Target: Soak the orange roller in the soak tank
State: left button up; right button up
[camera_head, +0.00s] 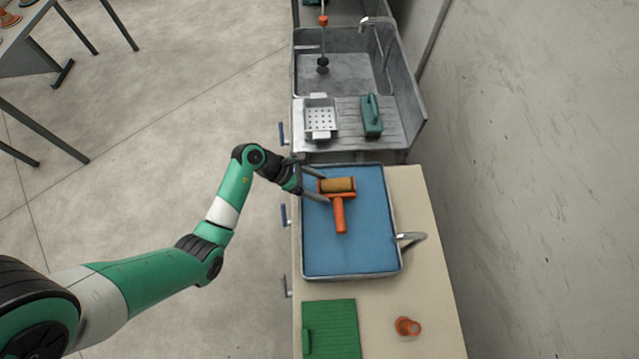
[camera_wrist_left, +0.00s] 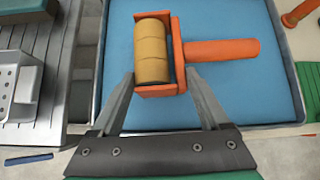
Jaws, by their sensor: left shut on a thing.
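The orange roller (camera_head: 340,215) has an orange frame and handle and a tan sleeve. It lies level over the blue surface of the soak tank (camera_head: 350,258), a shallow metal-rimmed basin on the counter. In the head view the handle points toward the bottom. My left gripper (camera_head: 326,187) reaches in from the left and is shut on the roller's head. In the left wrist view the fingers (camera_wrist_left: 160,82) sit on either side of the roller (camera_wrist_left: 222,50) frame. I cannot tell whether the roller touches the blue surface. My right gripper is not in view.
A metal sink (camera_head: 345,75) with a perforated tray (camera_head: 321,119) and a green-handled block (camera_head: 371,117) lies beyond the tank. A tap (camera_head: 411,238) stands at the tank's right edge. A green mat (camera_head: 332,328) and an orange cup-like piece (camera_head: 407,327) are on the near counter.

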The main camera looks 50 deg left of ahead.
pick_arm(q)
notch_tip(320, 180, down, 7)
jog(key=b, duration=0.6)
jog(key=shift+f, duration=0.35)
dwell(5.2)
notch_tip(320, 180, up, 12)
jog(key=p, duration=1.2)
jog(key=shift+f, duration=0.15)
